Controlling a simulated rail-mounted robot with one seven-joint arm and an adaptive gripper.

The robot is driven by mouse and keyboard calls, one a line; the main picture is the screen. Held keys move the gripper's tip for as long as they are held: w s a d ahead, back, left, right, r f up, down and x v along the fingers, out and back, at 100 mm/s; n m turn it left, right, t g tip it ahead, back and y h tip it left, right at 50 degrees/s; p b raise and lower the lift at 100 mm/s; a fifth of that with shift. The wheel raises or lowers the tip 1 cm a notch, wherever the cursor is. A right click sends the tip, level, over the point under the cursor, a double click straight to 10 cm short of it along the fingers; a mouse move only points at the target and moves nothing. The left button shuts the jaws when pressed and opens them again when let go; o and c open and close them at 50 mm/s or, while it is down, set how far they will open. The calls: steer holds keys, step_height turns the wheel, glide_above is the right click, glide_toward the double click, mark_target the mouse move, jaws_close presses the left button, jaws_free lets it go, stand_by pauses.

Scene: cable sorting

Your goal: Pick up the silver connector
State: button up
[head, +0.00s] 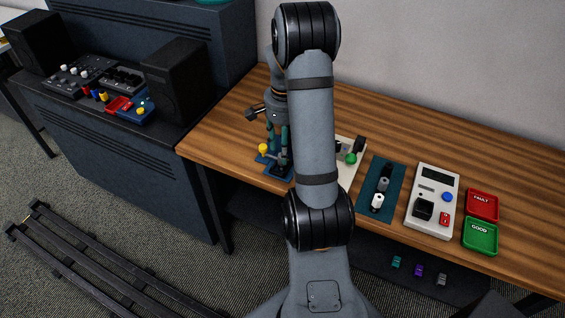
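A teal mat (366,205) on the wooden table carries a short row of small connectors. A grey, silver-looking one (383,184) lies in the middle, between a black one (386,171) and a white one (377,201). My gripper (278,163) points down at the left part of the table, over a dark blue base (268,169), well left of the teal mat. My arm partly covers the gripper. The fingertips are small and dark, so I cannot tell their gap or whether anything is between them.
A yellow knob (263,148) stands beside the gripper. Right of my arm are a cream board with a green knob (351,158), a white tester (433,183), a red FAULT tray (483,191) and a green GOOD tray (480,251). The table's back right is clear.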

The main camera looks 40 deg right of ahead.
steer(key=f, duration=0.4)
steer(key=shift+w+a+f+p, duration=0.15)
steer(key=shift+w+f+p, duration=0.05)
steer(key=shift+f+p, duration=0.15)
steer(key=shift+c, duration=0.7)
steer(key=shift+r, duration=0.1)
jaws_close()
